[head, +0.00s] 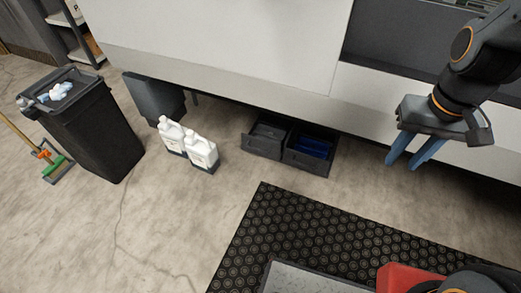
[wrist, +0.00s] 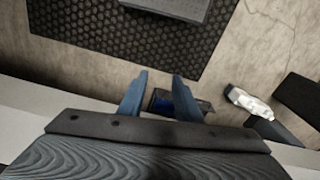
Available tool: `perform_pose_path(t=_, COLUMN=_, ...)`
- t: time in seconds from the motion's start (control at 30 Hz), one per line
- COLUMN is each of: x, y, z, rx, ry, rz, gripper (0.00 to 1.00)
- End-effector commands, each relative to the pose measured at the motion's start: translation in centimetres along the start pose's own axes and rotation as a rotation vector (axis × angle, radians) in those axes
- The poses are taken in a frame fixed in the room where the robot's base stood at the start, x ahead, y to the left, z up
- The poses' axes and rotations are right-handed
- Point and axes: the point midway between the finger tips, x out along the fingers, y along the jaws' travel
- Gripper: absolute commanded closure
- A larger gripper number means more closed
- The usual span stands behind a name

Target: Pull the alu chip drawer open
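Two dark drawers sit side by side low under the white machine in the head view. The left drawer (head: 264,139) shows a dark inside; the right drawer (head: 306,160) stands out from under the machine and shows blue inside. No label is readable, so I cannot tell which is the alu chip drawer. My gripper (head: 402,164) is at the right, in front of the machine's lower edge, above and to the right of the drawers. Its two blue fingers are apart with nothing between them. In the wrist view, a drawer with blue inside (wrist: 163,103) shows beyond my gripper (wrist: 160,75).
Two white jugs (head: 202,153) stand on the floor left of the drawers. A black bin (head: 90,130) and a broom (head: 50,160) are further left. A black studded mat (head: 290,225) lies in front. Bare floor lies between mat and drawers.

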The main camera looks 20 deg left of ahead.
Motion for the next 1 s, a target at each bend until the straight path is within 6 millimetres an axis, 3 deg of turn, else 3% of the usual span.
perform_pose_path(t=0.03, x=2.4, y=-0.8, z=-1.3, rx=-0.035, ry=0.014, rz=-0.002, gripper=0.69)
perform_pose_path(t=0.1, x=4.4, y=-1.8, z=-2.8, rx=-0.081, ry=0.037, rz=-0.005, gripper=0.69)
perform_pose_path(t=0.47, x=13.7, y=-7.9, z=-9.8, rx=-0.318, ry=0.15, rz=-0.022, gripper=0.69)
perform_pose_path(t=1.0, x=27.3, y=-19.6, z=-17.9, rx=-0.665, ry=0.329, rz=-0.056, gripper=0.69)
